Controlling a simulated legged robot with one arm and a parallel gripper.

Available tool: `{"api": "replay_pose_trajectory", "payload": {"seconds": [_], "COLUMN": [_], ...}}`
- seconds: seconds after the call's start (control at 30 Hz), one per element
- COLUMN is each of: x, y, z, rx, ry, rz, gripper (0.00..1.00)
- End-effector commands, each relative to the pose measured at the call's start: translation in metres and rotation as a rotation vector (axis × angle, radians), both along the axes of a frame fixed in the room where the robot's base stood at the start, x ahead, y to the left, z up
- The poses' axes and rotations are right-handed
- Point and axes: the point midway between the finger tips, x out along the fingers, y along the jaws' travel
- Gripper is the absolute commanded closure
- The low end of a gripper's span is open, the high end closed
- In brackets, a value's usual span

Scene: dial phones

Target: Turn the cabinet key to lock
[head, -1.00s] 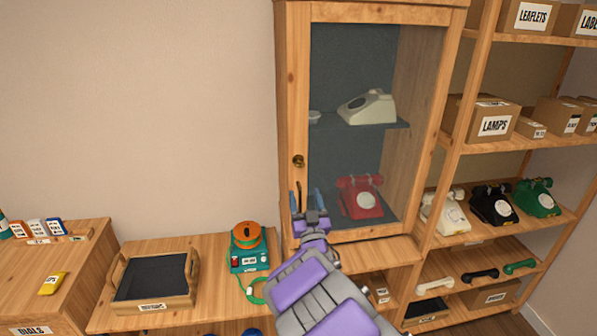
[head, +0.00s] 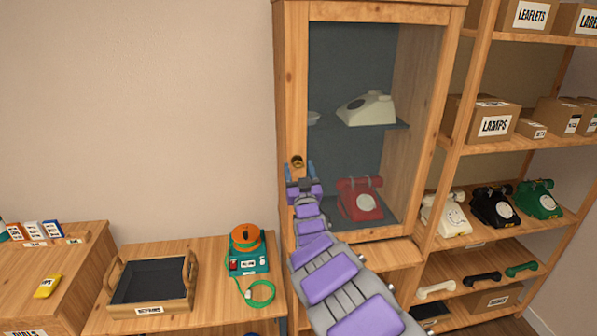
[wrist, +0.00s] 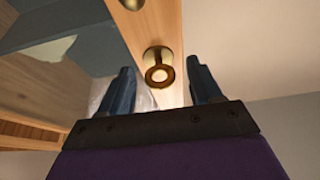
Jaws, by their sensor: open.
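The wooden cabinet (head: 291,90) has a glass door, shut in its frame. A brass key or knob (head: 297,161) sits on the door's left stile. In the wrist view the brass piece (wrist: 158,70) shows a round plate with a ring-like end facing my gripper. My gripper (head: 300,172) is just below and in front of it in the head view. In the wrist view my gripper (wrist: 160,90) has its two blue fingers apart, one on each side of the brass piece, and holds nothing.
Behind the glass are a cream phone (head: 367,108) and a red phone (head: 360,199). A bench at left holds a tray (head: 150,309) and a teal device with an orange reel (head: 246,240). Shelves (head: 520,146) with boxes and phones stand at right. The wall left of the cabinet is bare.

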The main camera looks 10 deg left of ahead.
Motion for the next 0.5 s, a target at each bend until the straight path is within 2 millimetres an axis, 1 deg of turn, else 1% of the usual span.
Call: {"api": "replay_pose_trajectory", "payload": {"seconds": [0.37, 0.5], "x": [0.0022, 0.0022], "y": [0.0006, 0.0007], "z": [0.0020, 0.0021], "rx": [0.001, 0.000], "ry": [-0.002, -0.002], "rz": [0.000, 0.001], "gripper": [0.36, 0.50]}}
